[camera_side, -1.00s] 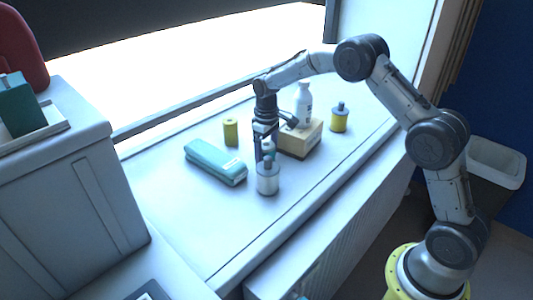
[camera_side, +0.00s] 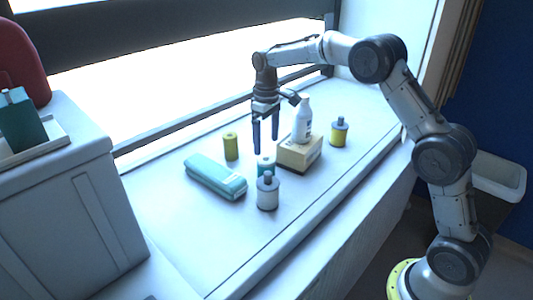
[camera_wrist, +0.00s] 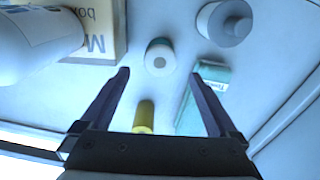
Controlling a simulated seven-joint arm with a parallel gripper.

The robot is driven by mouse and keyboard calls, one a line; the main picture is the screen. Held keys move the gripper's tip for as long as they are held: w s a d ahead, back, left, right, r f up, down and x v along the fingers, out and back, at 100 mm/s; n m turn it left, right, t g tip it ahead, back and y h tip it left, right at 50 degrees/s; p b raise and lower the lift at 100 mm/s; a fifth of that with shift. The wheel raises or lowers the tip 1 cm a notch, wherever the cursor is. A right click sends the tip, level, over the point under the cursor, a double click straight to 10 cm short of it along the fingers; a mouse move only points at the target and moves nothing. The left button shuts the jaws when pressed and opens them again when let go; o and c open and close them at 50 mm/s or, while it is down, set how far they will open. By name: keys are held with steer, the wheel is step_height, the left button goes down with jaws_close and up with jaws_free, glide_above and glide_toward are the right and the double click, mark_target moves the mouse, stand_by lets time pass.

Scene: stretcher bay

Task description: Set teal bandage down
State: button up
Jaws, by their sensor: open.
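The teal bandage (camera_side: 264,165) is a small roll standing on the white counter, partly hidden behind a grey-white bottle in the side view. In the wrist view the bandage (camera_wrist: 159,57) shows its pale round end and a teal rim. My gripper (camera_side: 266,146) is open and empty above the bandage, its fingers pointing down. In the wrist view the fingertips of my gripper (camera_wrist: 160,75) are spread wide on either side, with the bandage between and beyond them, apart from both.
The grey-white bottle (camera_side: 268,192) stands close in front. A box (camera_side: 300,153) with a white bottle (camera_side: 302,120) on it stands to the right, and a yellow bottle (camera_side: 338,132) beyond. A teal case (camera_side: 215,177) and a yellow roll (camera_side: 231,146) are left. The counter's front left is clear.

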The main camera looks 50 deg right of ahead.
steer(key=shift+r, duration=0.95)
steer(key=s+a+r+t, duration=0.1)
steer(key=s+r, duration=0.2)
steer(key=s, duration=0.5)
steer(key=s+a+r+t, duration=0.1)
steer(key=s+r, duration=0.3)
steer(key=s, duration=0.4)
steer(key=s+a+r+m+t, duration=0.1)
steer(key=s+a+r+t, duration=0.1)
steer(key=s, duration=0.7)
step_height(320, 180, up, 2)
steer(key=shift+a+r, duration=0.25)
steer(key=shift+a, duration=0.3)
steer(key=shift+o, duration=0.3)
steer(key=s+f+t, duration=0.1)
steer(key=s+f, duration=0.3)
steer(key=s, duration=0.6)
steer(key=shift+s+a+f+m+t, duration=0.25)
steer(key=shift+a+f+m+t, duration=0.1)
steer(key=shift+a+m, duration=0.1)
steer(key=shift+r, duration=0.1)
